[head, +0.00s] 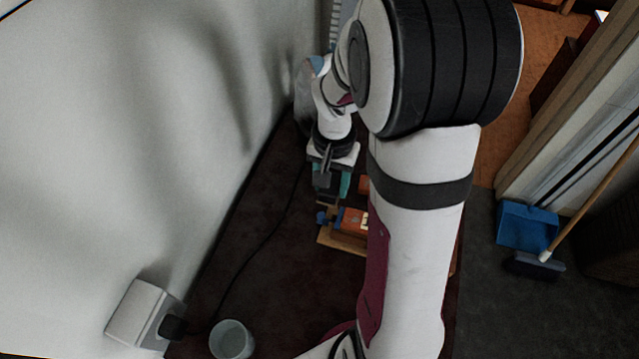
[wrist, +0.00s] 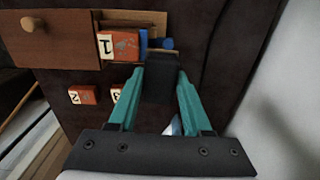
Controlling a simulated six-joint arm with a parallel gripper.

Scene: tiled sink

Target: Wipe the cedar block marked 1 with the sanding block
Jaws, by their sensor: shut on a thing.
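The cedar block marked 1 (wrist: 124,45) is orange-red with a white number label. It lies in an open wooden drawer (wrist: 70,45), and it also seems to show in the head view (head: 354,220), partly beside my arm. My gripper (wrist: 161,76) has teal fingers and is shut on a dark block (wrist: 160,88), which appears to be the sanding block. The held block is just beside the drawer's edge and close to block 1; I cannot tell whether they touch. In the head view my gripper (head: 331,186) is just beyond the drawer.
Two more orange blocks, marked 2 (wrist: 82,96) and 3 (wrist: 116,95), lie on the dark floor beside the drawer. A blue object (wrist: 167,43) lies in the drawer. A pale cup (head: 232,340), a white wall box (head: 140,313) and a blue dustpan (head: 527,226) stand apart.

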